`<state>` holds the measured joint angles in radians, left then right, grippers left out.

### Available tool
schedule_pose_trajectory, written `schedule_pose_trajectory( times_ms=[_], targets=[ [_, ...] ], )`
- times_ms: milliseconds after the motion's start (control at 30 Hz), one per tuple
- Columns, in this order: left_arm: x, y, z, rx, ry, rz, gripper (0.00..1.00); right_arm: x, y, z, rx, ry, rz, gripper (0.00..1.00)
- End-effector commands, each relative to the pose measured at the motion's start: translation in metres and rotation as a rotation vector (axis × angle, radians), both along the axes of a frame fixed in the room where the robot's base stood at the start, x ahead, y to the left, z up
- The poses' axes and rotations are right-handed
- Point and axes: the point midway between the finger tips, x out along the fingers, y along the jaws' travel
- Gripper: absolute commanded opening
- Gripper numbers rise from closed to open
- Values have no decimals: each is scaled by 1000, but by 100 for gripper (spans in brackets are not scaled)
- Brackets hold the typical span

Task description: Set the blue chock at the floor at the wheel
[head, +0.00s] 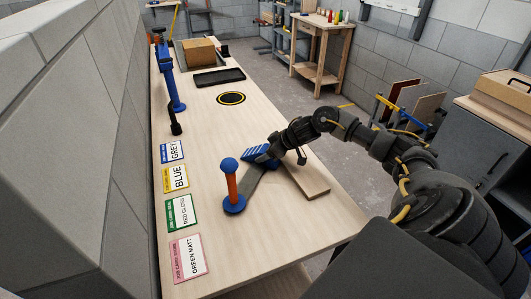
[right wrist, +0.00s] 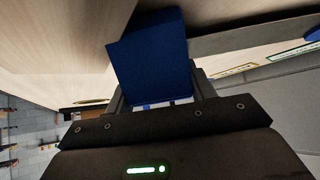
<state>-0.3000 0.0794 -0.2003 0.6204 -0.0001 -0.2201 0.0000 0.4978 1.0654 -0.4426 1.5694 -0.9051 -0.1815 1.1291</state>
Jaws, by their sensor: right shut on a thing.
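The blue chock (head: 256,153) is a wedge-like block with pale stripes, low over the workbench beside a grey batten (head: 252,184). My right gripper (head: 273,148) is shut on it. In the right wrist view the chock (right wrist: 154,58) shows a plain blue face between the two fingers (right wrist: 160,100). Whether the chock touches the bench or the batten I cannot tell. The arm hides part of it in the head view. My left gripper is not in view. I can make out no wheel in either view.
An orange post with blue ends (head: 232,185) stands just left of the chock. A pale wooden batten (head: 307,180) lies to the right. Job cards (head: 182,212) line the bench's left side. A blue upright tool (head: 172,80), black tray (head: 219,77) and cardboard box (head: 199,50) stand farther back.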

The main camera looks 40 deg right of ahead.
Motion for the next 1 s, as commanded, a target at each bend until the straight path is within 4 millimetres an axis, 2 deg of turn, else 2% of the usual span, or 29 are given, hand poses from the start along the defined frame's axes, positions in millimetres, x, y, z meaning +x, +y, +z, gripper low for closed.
schedule_pose_trajectory(
  times_ms=[200,233,400,767,867,1000],
  targets=[
    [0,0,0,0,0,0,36,1,0,-3,1,-3,0,17],
    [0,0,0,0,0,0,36,0,0,-4,0,0,0,56],
    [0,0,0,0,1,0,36,0,0,-4,0,0,0,76],
    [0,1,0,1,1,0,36,0,-1,2,-1,-1,0,76],
    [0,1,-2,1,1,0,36,-10,-6,10,-3,0,0,76],
    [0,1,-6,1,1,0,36,-29,-16,30,-6,-1,0,76]
  ],
)
